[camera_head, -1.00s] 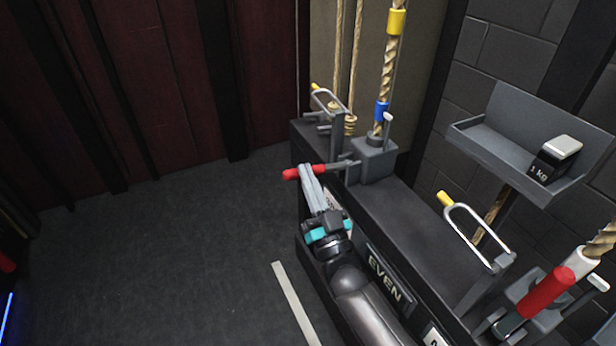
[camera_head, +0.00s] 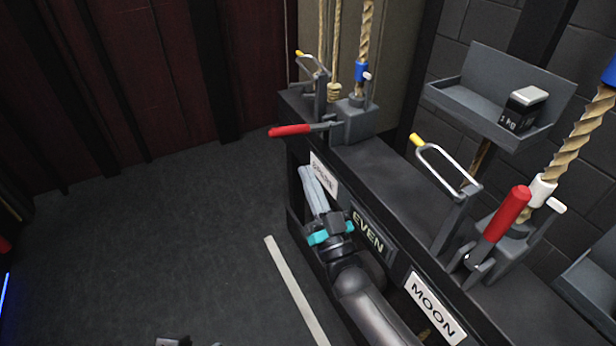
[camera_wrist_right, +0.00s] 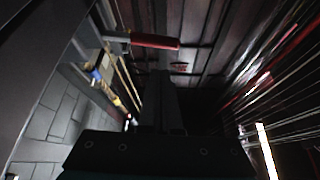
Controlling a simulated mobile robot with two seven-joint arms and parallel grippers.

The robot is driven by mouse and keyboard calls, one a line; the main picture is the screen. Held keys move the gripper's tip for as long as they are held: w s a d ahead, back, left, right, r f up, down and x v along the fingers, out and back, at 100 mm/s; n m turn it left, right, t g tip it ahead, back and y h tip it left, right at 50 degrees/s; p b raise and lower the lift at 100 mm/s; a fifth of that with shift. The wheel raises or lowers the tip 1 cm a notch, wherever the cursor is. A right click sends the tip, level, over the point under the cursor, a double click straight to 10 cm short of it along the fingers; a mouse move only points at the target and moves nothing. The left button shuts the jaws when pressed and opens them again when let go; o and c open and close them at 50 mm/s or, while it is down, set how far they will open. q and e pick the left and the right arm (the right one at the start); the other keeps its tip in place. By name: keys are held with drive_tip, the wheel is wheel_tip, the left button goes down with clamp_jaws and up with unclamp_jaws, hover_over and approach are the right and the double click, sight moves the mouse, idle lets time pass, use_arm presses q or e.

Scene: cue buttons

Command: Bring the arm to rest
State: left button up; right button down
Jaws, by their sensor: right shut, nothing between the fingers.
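My right gripper (camera_head: 306,172) is shut and empty in the head view. Its pale fingers point up and away, beside the front face of the dark bench (camera_head: 385,175). They are below and apart from the far red lever handle (camera_head: 289,131), which sticks out level to the left from its grey block. In the right wrist view the dark gripper fingers (camera_wrist_right: 163,105) show in the middle, with a red handle (camera_wrist_right: 155,41) above them.
A near red handle (camera_head: 507,214) stands tilted up. Ropes rise from grey blocks; wire loops stand along the bench. Signs EVEN (camera_head: 367,232) and MOON (camera_head: 433,305) are on its front. A tray (camera_head: 455,105) holds a weight (camera_head: 522,108). Floor at left (camera_head: 150,240) is clear.

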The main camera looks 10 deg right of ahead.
idle(0.4)
